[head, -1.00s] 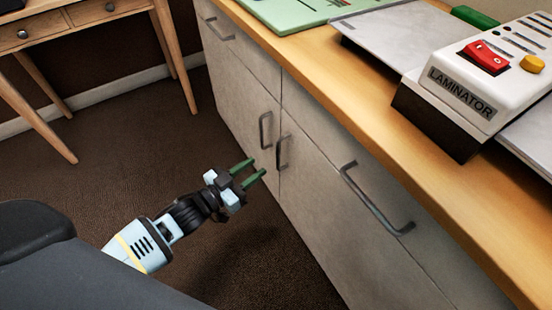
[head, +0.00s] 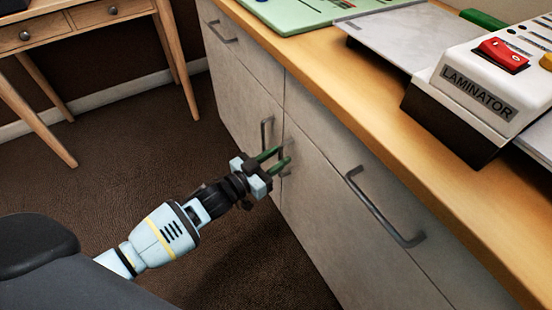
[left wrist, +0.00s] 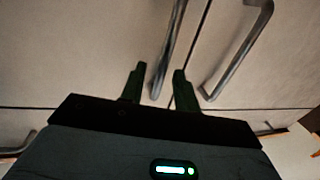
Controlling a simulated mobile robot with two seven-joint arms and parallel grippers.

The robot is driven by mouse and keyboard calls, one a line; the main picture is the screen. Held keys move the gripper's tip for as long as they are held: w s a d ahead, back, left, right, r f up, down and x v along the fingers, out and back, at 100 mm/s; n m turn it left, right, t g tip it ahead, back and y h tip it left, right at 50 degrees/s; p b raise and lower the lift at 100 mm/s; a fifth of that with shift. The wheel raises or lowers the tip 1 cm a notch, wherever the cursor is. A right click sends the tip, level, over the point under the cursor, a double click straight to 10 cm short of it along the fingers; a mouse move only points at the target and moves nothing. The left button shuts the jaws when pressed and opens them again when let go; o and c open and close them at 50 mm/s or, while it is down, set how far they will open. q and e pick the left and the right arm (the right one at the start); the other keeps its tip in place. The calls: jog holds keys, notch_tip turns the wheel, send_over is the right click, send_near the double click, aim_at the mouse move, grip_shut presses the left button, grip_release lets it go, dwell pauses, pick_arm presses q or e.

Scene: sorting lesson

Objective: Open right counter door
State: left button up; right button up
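The right counter door (head: 325,215) is grey and looks closed, flush with the left door (head: 245,115). Its dark metal handle (left wrist: 171,52) is a vertical bar beside the seam, partly hidden behind my gripper in the head view. My left gripper (head: 282,156) has two green fingers spread open, pointing at this handle. In the left wrist view, which looks upside down, the handle's end appears between the fingertips; I cannot tell whether they touch it. The left door's handle (left wrist: 238,52) stands just across the seam, outside the fingers. My right gripper is not in view.
Drawers with handles (head: 385,210) lie above the doors. The wooden countertop (head: 330,85) carries a laminator (head: 475,90) and a green board (head: 290,10). A wooden desk (head: 75,40) stands at the back left. The brown carpet before the doors is clear.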

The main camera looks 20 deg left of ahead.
pick_arm(q)
grip_shut()
dwell(0.4)
